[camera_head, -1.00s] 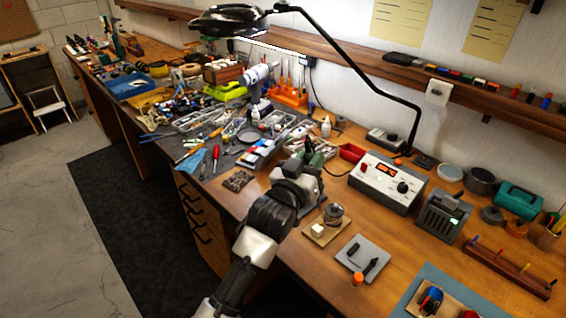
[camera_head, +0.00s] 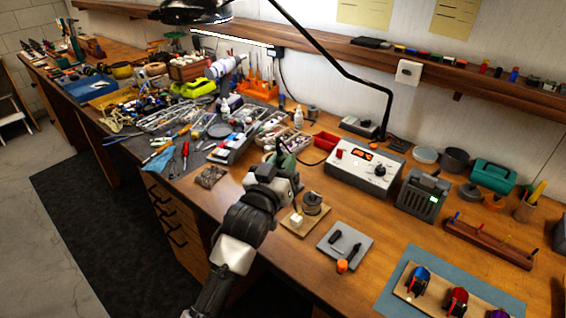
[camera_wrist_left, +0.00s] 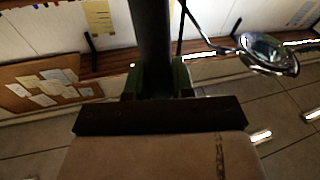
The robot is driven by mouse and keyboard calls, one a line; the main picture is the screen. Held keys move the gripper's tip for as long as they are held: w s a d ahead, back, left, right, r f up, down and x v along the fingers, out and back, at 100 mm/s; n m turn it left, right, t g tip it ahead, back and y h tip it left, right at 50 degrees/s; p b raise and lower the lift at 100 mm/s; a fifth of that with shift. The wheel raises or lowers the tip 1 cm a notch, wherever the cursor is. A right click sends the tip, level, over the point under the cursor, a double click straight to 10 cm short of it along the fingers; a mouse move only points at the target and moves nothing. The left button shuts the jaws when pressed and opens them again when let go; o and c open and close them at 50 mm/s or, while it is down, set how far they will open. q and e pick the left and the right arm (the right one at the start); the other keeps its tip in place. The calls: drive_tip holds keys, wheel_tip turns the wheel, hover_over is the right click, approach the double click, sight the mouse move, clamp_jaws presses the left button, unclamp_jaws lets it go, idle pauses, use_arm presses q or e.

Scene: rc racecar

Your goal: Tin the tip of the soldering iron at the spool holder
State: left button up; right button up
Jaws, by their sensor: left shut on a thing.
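My left gripper (camera_head: 282,160) is over the bench, just behind and left of the spool holder in the head view. In the left wrist view its green fingers (camera_wrist_left: 158,80) are shut on a dark upright cylinder, which I take as the handle of the soldering iron (camera_wrist_left: 152,40). The iron's tip is hidden in the wrist view and cannot be made out clearly in the head view. My right gripper is not in view.
A soldering station (camera_head: 362,170) stands behind and right of the spool holder. A grey plate (camera_head: 345,245) with dark parts and an orange cap (camera_head: 342,266) lie in front. A dark mat with tools and trays fills the left. A lamp arm (camera_head: 345,70) hangs above.

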use_arm(q)
drive_tip(key=shift+f, duration=0.45)
idle(0.4)
idle(0.8)
idle(0.6)
drive_tip(key=shift+f+b, duration=0.3)
drive_tip(key=shift+f, duration=0.35)
idle(0.8)
idle(1.5)
drive_tip(key=shift+p, duration=0.45)
idle(0.6)
idle(1.0)
